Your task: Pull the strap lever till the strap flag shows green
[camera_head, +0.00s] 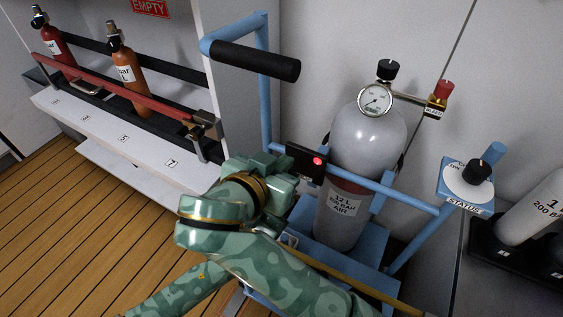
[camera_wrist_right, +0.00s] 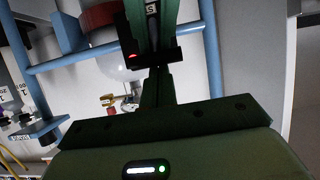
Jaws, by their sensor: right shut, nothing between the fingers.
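The strap flag (camera_head: 317,161) shows red on a small dark housing at the blue trolley's crossbar, in front of the grey cylinder (camera_head: 368,135). The red flag (camera_wrist_right: 133,56) also shows in the right wrist view. My right gripper (camera_head: 286,168) is shut and empty, just left of the housing in the head view; I cannot tell if it touches it. The strap lever cannot be told apart from the dark housing and my gripper. A reddish strap band (camera_head: 345,185) shows around the cylinder. My left gripper is not in view.
The blue trolley has a black-gripped handle (camera_head: 255,60) above my right gripper. A gauge (camera_head: 375,99) and a bleed valve (camera_head: 437,100) top the cylinder. A status dial (camera_head: 468,182) is at right.

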